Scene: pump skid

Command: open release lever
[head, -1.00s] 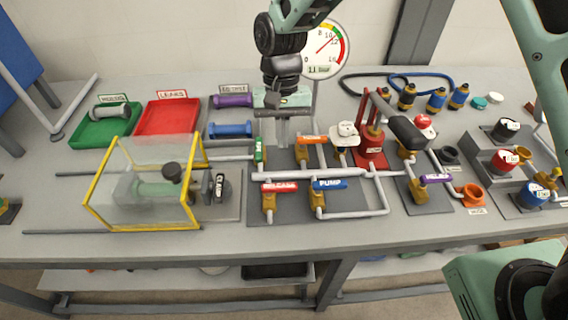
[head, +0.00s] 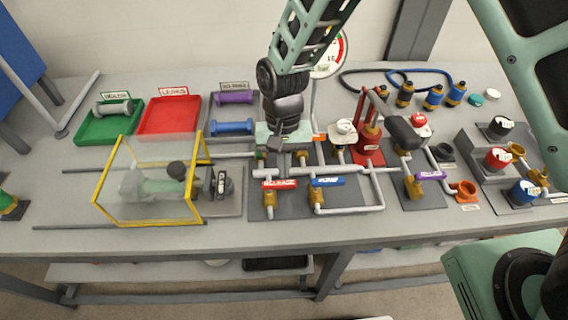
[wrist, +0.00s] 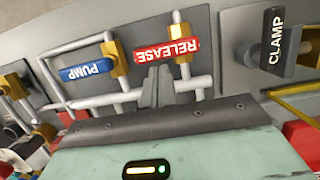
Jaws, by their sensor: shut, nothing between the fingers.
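The red release lever (head: 280,184) sits on a brass valve at the front left of the pipe plate, its handle lying across the picture. In the wrist view the red release lever (wrist: 166,64) shows its label upside down, just beyond my fingertips. My gripper (head: 287,170) is shut and empty, pointing down just behind the lever in the head view. In the wrist view my gripper (wrist: 157,92) has its fingers together close to the lever. I cannot tell whether they touch it.
The blue pump lever (head: 328,181) is just right of the release lever. The black clamp handle (head: 221,184) and the yellow-framed clear guard (head: 150,180) stand to the left. Pipes (head: 350,208) run around the valves. The table's front strip is clear.

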